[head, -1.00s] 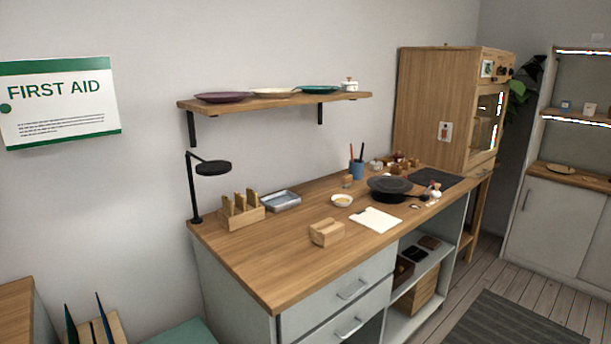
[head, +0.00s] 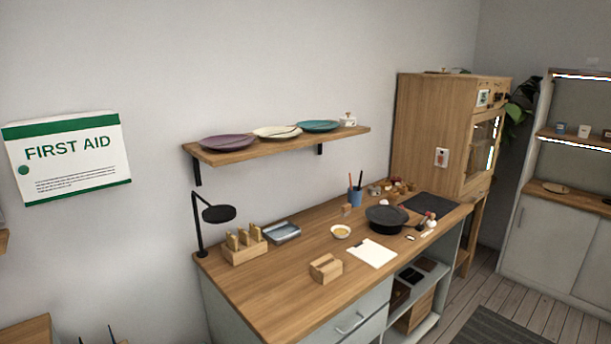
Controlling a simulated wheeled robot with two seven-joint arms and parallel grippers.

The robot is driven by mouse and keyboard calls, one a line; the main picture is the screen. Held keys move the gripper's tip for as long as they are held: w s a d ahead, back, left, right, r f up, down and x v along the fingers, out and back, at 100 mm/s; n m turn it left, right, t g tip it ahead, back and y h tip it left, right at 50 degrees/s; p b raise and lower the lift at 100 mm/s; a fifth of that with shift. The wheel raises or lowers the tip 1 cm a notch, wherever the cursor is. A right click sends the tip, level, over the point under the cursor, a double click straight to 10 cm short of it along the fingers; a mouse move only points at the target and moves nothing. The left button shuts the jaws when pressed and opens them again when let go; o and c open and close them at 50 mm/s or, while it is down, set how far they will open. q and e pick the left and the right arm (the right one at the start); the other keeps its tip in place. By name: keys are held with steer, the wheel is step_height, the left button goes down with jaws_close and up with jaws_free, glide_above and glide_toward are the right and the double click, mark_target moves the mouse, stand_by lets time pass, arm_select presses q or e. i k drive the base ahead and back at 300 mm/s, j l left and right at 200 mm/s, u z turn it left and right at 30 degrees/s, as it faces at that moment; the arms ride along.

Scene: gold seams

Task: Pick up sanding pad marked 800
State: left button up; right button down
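I cannot make out a sanding pad marked 800; no number is readable on anything at this size. A wooden rack (head: 245,253) with several upright slots stands at the left end of the workbench (head: 290,287). A slotted wooden block (head: 326,268) sits near the bench's front edge. A small grey-blue tray (head: 282,233) lies right of the rack. Neither of my grippers is in the head view.
On the bench are a black lamp (head: 219,213), a small bowl (head: 341,231), a white sheet (head: 372,253), a black round pan (head: 386,219) and a blue pen cup (head: 355,197). A shelf (head: 230,157) with plates hangs above. Bare wood lies around the slotted block.

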mark_target(231, 239)
steer(key=l+u, duration=0.1)
steer(key=u, duration=0.3)
steer(key=i+l+u, duration=0.2)
steer(key=l, duration=0.2)
steer(key=i+l+u, duration=0.2)
steer(key=l, duration=0.2)
steer(key=i+l+u, duration=0.2)
steer(key=l, duration=0.2)
steer(key=l+u, duration=0.2)
steer(key=l, duration=0.25)
